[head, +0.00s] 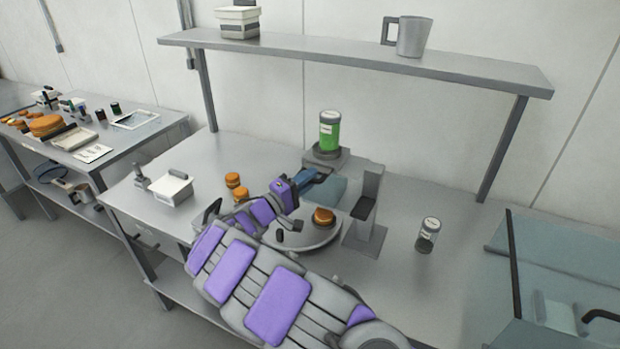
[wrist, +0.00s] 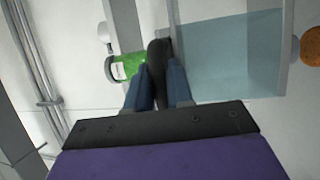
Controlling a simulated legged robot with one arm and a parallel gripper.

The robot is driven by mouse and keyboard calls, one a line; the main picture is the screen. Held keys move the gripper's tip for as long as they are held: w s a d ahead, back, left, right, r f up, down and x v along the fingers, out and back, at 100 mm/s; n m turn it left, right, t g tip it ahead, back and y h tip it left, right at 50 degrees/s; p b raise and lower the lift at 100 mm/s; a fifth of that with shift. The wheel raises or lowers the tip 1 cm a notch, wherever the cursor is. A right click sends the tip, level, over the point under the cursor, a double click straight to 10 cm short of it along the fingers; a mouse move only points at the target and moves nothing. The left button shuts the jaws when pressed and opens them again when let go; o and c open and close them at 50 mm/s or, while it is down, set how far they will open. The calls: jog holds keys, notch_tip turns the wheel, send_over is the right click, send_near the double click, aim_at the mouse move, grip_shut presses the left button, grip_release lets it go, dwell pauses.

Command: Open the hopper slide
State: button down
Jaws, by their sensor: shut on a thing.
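My gripper (wrist: 160,88) has two blue fingers and is shut on a dark handle (wrist: 158,58), which stands up between the fingertips in the wrist view. In the head view my gripper (head: 316,176) is just below and in front of a jar with green contents (head: 329,131). The jar stands upright in a dark round collar on a grey block (head: 326,157). A see-through blue panel (wrist: 225,58) lies right of the handle in the wrist view; in the head view it is partly hidden by my arm. Whether the slide is open or closed cannot be told.
A round plate (head: 316,235) with a filled round (head: 324,215) sits beside my arm. A grey stand (head: 369,205) rises to its right, then a loose jar (head: 428,236). A shelf (head: 440,70) spans above. A clear box (head: 560,270) is at far right.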

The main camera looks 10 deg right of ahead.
jog(key=s, duration=0.1)
jog(key=s+a, duration=0.1)
jog(key=shift+s+a+f+b, duration=0.2)
jog(key=shift+s+a+b, duration=0.1)
jog(key=shift+b, duration=0.1)
jog(key=c, duration=1.2)
grip_release()
jog(key=shift+w+d, duration=0.1)
jog(key=shift+o, duration=0.5)
jog(key=shift+r, duration=0.1)
jog(key=shift+s+a, duration=0.2)
jog(key=shift+a, duration=0.25)
jog(key=p+v, duration=0.1)
jog(key=v, duration=1.5)
jog(key=shift+s+f+p, duration=0.2)
jog(key=shift+f+p, duration=0.05)
jog(key=shift+p, duration=0.1)
jog(key=shift+r, duration=0.1)
